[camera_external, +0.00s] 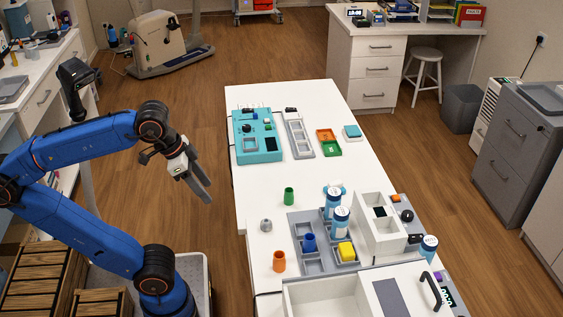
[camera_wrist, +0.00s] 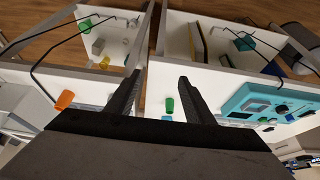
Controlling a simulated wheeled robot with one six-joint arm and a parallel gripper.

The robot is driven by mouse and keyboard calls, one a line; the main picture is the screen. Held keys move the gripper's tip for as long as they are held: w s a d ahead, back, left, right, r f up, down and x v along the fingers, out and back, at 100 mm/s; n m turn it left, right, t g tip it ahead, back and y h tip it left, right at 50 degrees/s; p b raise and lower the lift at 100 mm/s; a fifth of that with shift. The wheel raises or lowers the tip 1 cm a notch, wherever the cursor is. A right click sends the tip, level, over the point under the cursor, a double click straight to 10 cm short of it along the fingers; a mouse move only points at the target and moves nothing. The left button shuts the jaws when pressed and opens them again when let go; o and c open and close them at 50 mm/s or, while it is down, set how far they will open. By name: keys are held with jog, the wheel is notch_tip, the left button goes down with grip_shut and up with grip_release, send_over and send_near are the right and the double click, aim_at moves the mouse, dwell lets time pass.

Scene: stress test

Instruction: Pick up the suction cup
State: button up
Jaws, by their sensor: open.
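My gripper (camera_external: 198,184) is open and empty in the external view, held in the air left of the white table and pointing down to the right. In the wrist view its two dark fingers (camera_wrist: 159,78) stand apart with nothing between them. A small grey rounded piece (camera_external: 265,225) sits on the table's left side, between a green cylinder (camera_external: 289,196) and an orange cylinder (camera_external: 279,261); it may be the suction cup, but I cannot tell for sure. It lies to the lower right of my gripper, apart from it.
A teal panel (camera_external: 243,153) lies at the table's far left. A grey tray (camera_external: 307,263) holds blue and yellow pieces; white-blue bottles (camera_external: 341,222) stand near it.

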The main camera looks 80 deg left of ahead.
notch_tip(320, 180, up, 18)
jog(key=n+g, duration=0.5)
jog(key=n, duration=1.5)
send_over(266, 221)
jog(key=f, duration=1.7)
jog(key=shift+w, duration=0.2)
jog(key=shift+s+f, duration=0.2)
jog(key=shift+f, duration=2.4)
jog(key=c, duration=1.1)
